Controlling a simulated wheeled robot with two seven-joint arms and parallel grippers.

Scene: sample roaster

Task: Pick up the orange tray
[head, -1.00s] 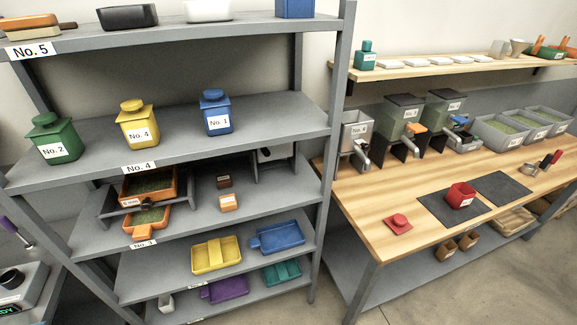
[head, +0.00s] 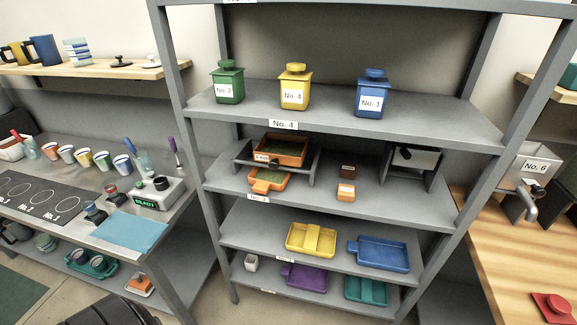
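An orange tray (head: 269,185) with a handle sits on the No. 3 shelf of the grey rack, low and left of centre. Greenish contents show inside it. Its rear part is under a larger orange box-like tray (head: 290,158), which also has green contents and rests in a grey stand (head: 312,172). I cannot tell from this view whether the two touch. Neither of my grippers is in view.
Yellow (head: 296,244) and blue (head: 384,266) trays lie below. A metal table (head: 165,205) is at left, a wooden bench (head: 495,255) at right.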

